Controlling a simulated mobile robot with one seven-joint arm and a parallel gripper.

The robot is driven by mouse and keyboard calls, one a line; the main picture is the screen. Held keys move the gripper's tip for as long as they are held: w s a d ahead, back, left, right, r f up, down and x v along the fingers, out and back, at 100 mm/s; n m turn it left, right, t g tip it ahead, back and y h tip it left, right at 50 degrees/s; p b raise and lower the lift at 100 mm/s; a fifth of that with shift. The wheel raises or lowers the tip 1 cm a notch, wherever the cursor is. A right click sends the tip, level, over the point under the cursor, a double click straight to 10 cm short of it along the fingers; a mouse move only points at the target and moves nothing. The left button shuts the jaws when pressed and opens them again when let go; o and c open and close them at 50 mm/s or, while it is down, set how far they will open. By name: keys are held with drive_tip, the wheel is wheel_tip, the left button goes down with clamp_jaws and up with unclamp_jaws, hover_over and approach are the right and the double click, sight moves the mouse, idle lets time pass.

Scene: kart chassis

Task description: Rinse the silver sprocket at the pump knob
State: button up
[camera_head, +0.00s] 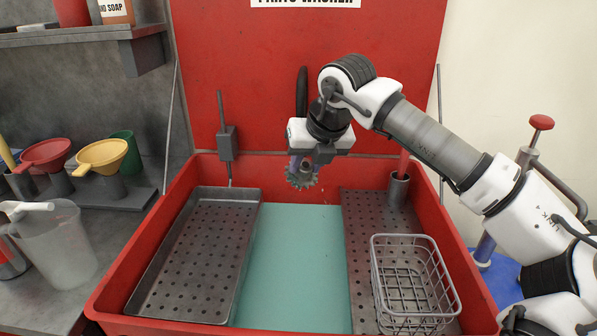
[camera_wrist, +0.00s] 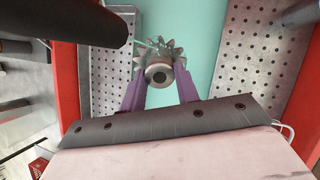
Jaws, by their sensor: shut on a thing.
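The silver sprocket (camera_head: 302,176) is held over the teal basin floor of the red parts washer, near its back. My gripper (camera_head: 300,160) points down and is shut on the sprocket. In the wrist view the sprocket (camera_wrist: 160,64) sits between the two purple fingers, with its hub toward the camera. A dark hose or spout (camera_head: 301,90) rises behind my gripper; its lower end is hidden there. In the wrist view a dark tube (camera_wrist: 70,20) passes close to the sprocket. A red-topped knob (camera_head: 541,122) stands on a post outside the washer at the right.
A perforated tray (camera_head: 190,250) lies at the basin's left. A wire basket (camera_head: 415,285) stands on the right perforated shelf (camera_head: 360,235), with a metal cup (camera_head: 398,188) behind it. The teal floor (camera_head: 290,280) between is clear. Funnels and a pitcher (camera_head: 58,250) stand left outside the red wall.

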drive_tip(key=shift+d, duration=0.25)
drive_tip(key=shift+s+a+b, duration=0.1)
drive_tip(key=shift+s+b, duration=0.35)
drive_tip(key=shift+s, duration=0.2)
drive_tip(key=s+b, duration=0.2)
drive_tip(key=s, duration=0.4)
drive_tip(key=shift+s+a+b, duration=0.3)
drive_tip(key=shift+s+a, duration=0.05)
idle(0.8)
drive_tip(key=s+r+p, duration=0.1)
drive_tip(key=s+r, duration=0.3)
drive_tip(key=s, duration=0.1)
drive_tip(key=shift+a, duration=0.2)
idle(0.7)
